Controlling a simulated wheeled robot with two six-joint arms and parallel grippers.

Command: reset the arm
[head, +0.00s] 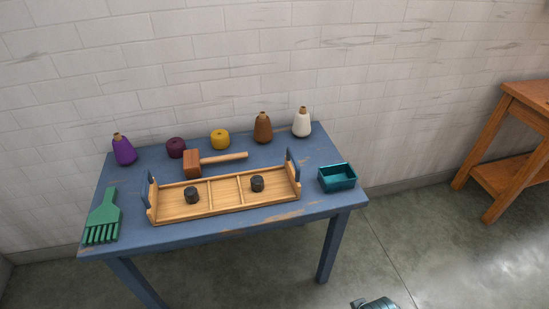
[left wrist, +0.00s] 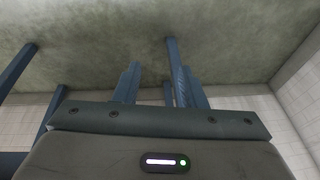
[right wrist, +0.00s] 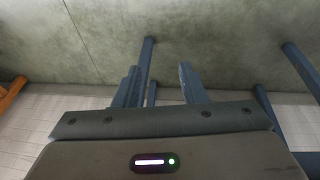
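My left gripper (left wrist: 160,82) shows in the left wrist view with its two fingers apart and nothing between them. My right gripper (right wrist: 158,84) shows in the right wrist view, also with fingers apart and empty. Both wrist views look past the fingers at the grey floor, blue table legs and the pale wall, so both grippers are clear of the tabletop items. In the head view neither arm reaches over the blue table (head: 225,222). A small dark part at the bottom edge of the head view seems to be mine; its fingers are not clear there.
A wooden table (head: 520,110) stands right. Floor between is free.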

